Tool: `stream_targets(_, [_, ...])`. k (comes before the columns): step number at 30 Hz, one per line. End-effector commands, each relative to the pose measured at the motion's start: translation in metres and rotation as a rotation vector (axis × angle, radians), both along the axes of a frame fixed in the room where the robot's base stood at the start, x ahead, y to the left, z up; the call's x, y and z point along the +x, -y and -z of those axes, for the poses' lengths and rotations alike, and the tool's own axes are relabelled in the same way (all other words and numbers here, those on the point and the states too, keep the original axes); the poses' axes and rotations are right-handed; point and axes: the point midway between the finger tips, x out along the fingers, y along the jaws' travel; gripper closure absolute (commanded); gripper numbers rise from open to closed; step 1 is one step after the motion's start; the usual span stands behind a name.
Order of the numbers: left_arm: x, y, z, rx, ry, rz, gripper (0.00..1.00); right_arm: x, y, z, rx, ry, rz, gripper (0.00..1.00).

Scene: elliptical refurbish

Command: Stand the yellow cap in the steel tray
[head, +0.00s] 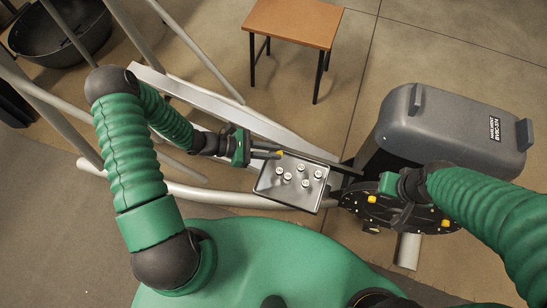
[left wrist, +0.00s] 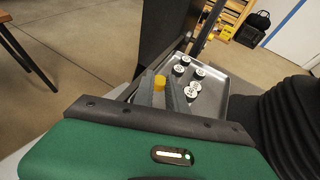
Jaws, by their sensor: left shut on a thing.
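The yellow cap (head: 280,154) is between the fingertips of my left gripper (head: 277,154), which is shut on it at the tray's far left corner. The cap (left wrist: 159,82) also shows at the fingertips in the left wrist view. The steel tray (head: 270,196) is a shallow rectangle; it also shows in the left wrist view (left wrist: 239,82). Several small pale-topped cylinders (head: 303,183) stand in it. I cannot tell the cap's height above the tray. My right gripper (head: 389,188) is over the black disc; its fingers are too unclear to read.
The black disc (head: 350,197) with yellow pieces (head: 446,223) on it lies right of the tray. A grey machine housing (head: 450,130) stands behind it. Grey frame tubes (head: 200,194) run left of the tray. A wooden stool (head: 293,22) and black tub (head: 60,35) are farther back.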

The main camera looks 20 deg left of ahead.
Motion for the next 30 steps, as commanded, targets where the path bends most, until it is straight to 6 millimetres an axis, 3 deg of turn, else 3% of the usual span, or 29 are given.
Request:
stream_targets(8, [0.0, -0.001, 0.044, 0.002, -0.001, 0.001, 1.0, 0.0, 0.0, 0.018, 0.0, 0.0, 0.0, 1.0])
stream_targets(15, [0.0, 0.0, 0.043, 0.004, -0.001, 0.001, 1.0, 0.0, 0.0, 0.016, 0.0, 0.001, 0.0, 1.0])
stream_targets(16, [0.0, 0.0, 0.042, 0.004, -0.001, 0.001, 0.79, 0.0, 0.0, 0.016, 0.0, 0.001, 0.0, 1.0])
stream_targets(18, [0.0, -0.001, 0.042, 0.003, -0.001, 0.001, 0.74, 0.0, 0.0, 0.016, 0.0, 0.001, 0.0, 1.0])
stream_targets(26, [-0.001, -0.002, 0.041, 0.003, -0.001, 0.001, 0.74, 0.0, 0.0, 0.015, 0.0, 0.001, 0.0, 1.0])
stream_targets(30, [-0.005, -0.015, 0.033, 0.005, 0.001, -0.001, 0.74, 0.0, 0.0, 0.009, 0.0, 0.0, 0.0, 1.0])
